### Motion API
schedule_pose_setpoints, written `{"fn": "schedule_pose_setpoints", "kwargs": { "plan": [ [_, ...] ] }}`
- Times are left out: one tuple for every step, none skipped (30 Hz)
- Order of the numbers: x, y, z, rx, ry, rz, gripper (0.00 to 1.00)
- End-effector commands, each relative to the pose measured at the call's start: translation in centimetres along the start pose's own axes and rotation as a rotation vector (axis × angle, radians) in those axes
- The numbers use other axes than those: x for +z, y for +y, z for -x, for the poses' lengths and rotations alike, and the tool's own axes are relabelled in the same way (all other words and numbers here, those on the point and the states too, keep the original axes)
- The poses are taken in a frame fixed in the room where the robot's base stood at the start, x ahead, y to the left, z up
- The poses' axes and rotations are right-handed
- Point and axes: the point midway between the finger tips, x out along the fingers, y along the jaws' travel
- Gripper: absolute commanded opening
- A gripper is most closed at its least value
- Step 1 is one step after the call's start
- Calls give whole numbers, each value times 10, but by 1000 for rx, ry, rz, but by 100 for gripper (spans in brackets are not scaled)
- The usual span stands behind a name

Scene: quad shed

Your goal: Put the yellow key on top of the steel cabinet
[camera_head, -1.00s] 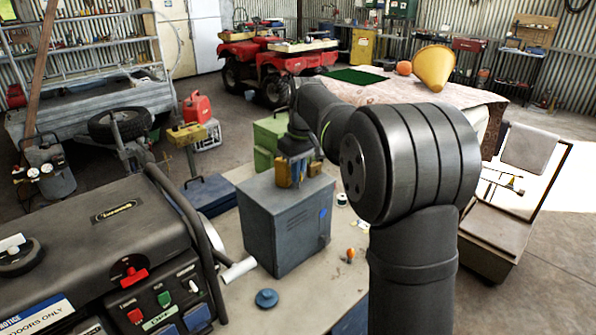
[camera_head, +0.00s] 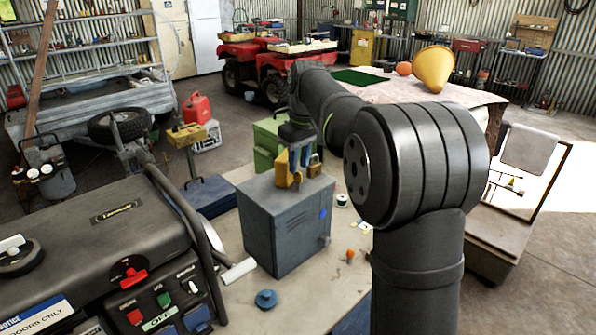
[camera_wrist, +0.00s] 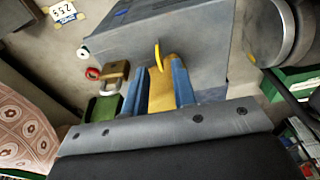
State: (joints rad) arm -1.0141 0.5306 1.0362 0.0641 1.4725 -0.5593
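A yellow upright piece (camera_head: 282,170), which I take to be the yellow key, stands on top of the grey steel cabinet (camera_head: 290,225). In the wrist view the yellow piece (camera_wrist: 161,92) shows between the blue fingers, with a thin yellow part rising beyond them; its exact shape is partly hidden. A brass padlock (camera_head: 315,166) stands to the right, also in the wrist view (camera_wrist: 113,76).
The bench (camera_head: 325,283) holds a blue knob-like piece (camera_head: 266,299), a small orange ball (camera_head: 351,253) and a white-and-green roll (camera_head: 342,200). A green box (camera_head: 268,140) stands behind the cabinet. A dark generator (camera_head: 110,250) fills the left front.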

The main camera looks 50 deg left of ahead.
Motion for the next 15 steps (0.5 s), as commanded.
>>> {"fn": "schedule_pose_setpoints", "kwargs": {
  "plan": [
    [0,0,13,2,3,0,25],
    [-1,1,20,3,5,0,25],
    [0,0,29,3,4,0,25],
    [0,1,35,3,5,0,25],
    [0,0,41,2,4,0,25],
    [0,1,49,3,4,0,25],
    [0,0,54,2,3,0,25],
    [0,0,60,2,4,0,25],
    [0,0,65,2,2,0,25],
    [0,0,69,2,3,-1,25],
    [0,0,73,2,2,0,25],
    [0,0,76,1,2,0,25],
    [0,0,79,1,2,0,25],
    [0,0,81,1,2,0,25],
    [0,0,83,1,1,0,25]
  ]
}}
